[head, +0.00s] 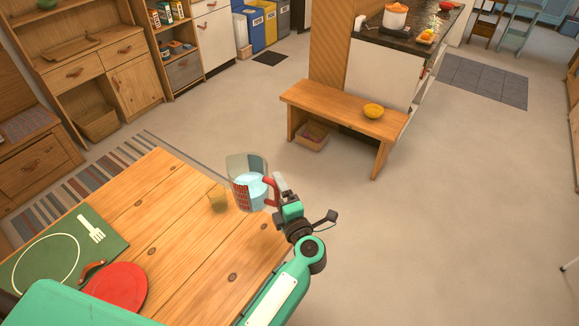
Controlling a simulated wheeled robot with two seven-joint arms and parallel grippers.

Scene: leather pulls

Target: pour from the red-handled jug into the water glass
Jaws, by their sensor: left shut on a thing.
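The jug (240,170) is clear, with a red handle (270,186) and pale blue water inside. It is near the table's far right corner; I cannot tell how high it is. My left gripper (280,203) is shut on the red handle, on the jug's right side. I cannot make out anything inside the glass. My right gripper is not in view.
A green mat (105,250) with a white fork (90,229) and a red plate (118,288) lie at the table's left. The floor to the right is clear.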

